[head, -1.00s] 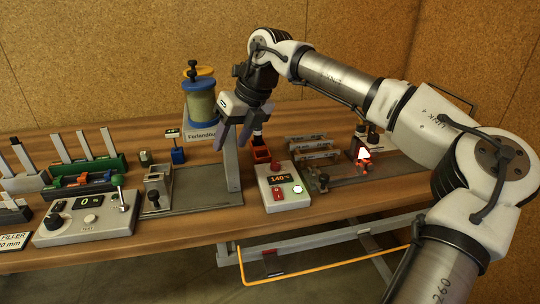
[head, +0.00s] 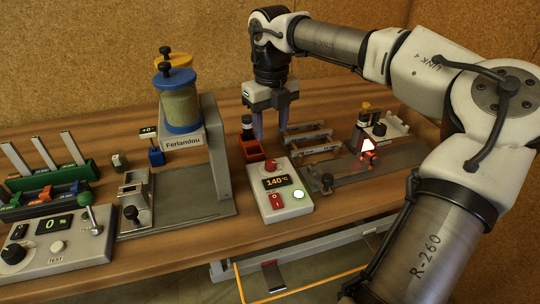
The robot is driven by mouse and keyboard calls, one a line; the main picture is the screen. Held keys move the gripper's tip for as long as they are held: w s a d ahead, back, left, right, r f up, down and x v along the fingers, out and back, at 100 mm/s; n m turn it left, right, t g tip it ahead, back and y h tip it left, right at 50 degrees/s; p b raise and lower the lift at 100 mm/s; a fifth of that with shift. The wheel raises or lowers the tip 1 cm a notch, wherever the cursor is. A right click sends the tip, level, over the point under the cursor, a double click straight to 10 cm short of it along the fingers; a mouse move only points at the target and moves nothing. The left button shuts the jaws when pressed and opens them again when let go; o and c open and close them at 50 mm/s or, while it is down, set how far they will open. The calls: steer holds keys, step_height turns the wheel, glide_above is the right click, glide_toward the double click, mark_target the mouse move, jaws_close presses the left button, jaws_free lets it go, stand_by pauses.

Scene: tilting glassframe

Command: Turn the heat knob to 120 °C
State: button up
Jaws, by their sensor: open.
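The heat control box (head: 280,197) stands on the wooden bench in the middle. Its dark display (head: 276,183) reads 140 °C in orange. A red knob (head: 269,166) sits above the display at the box's back end. My gripper (head: 271,133) hangs pointing down above and behind the box, with its two purple fingers apart and nothing between them. The fingers are clear of the red knob. The knob's pointer and markings are too small to read.
A red switch (head: 277,201) and a lit button (head: 298,194) are on the box. The Ferlandou hopper (head: 180,105) stands left. A metal plate (head: 370,165) with a glowing red part (head: 367,148) lies right.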

mark_target(271, 162)
step_height(271, 162, down, 10)
steer(key=shift+r, duration=0.1)
steer(key=shift+c, duration=0.2)
steer(key=c, duration=1)
